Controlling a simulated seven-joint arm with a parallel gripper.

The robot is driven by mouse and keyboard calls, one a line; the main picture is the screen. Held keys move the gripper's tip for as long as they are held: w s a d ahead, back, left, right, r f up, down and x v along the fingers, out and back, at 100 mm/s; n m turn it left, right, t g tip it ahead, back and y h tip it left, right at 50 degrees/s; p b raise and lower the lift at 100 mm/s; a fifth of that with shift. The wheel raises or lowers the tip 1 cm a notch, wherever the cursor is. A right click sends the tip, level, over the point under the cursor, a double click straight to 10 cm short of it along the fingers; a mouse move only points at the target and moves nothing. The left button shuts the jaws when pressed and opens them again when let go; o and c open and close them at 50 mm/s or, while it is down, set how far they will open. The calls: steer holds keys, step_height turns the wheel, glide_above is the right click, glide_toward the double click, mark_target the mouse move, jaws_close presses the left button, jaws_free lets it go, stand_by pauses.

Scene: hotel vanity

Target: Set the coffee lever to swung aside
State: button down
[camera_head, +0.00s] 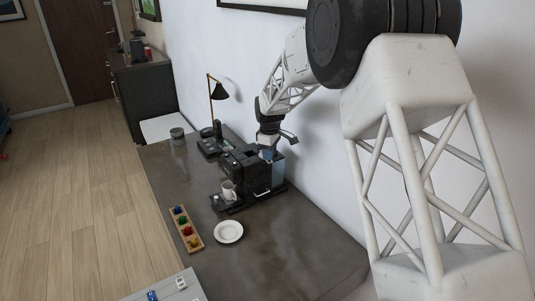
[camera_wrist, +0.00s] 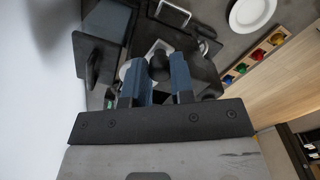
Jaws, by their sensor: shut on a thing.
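The black coffee machine (camera_head: 250,172) stands on the dark counter near the wall. My gripper (camera_head: 268,153) is at the top of its wall side, pointing down. In the wrist view, my gripper (camera_wrist: 158,85) has its two blue fingers on either side of a dark rounded knob, which I take to be the coffee lever (camera_wrist: 159,66). The gripper is shut on it. The rest of the lever is hidden by the fingers and the wrist, so its angle cannot be told. A white cup (camera_head: 229,189) stands at the machine's front.
A white saucer (camera_head: 228,231) and a wooden tray of coloured capsules (camera_head: 187,231) lie in front of the machine. A black lamp (camera_head: 218,92) and a grey canister (camera_head: 177,136) stand further back. The white wall is close beside my arm. The counter's near right is clear.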

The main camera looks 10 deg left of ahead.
stand_by(0.3)
steer(key=c, duration=1)
jaws_free()
steer(key=shift+o, duration=0.2)
steer(key=shift+r, duration=3.9)
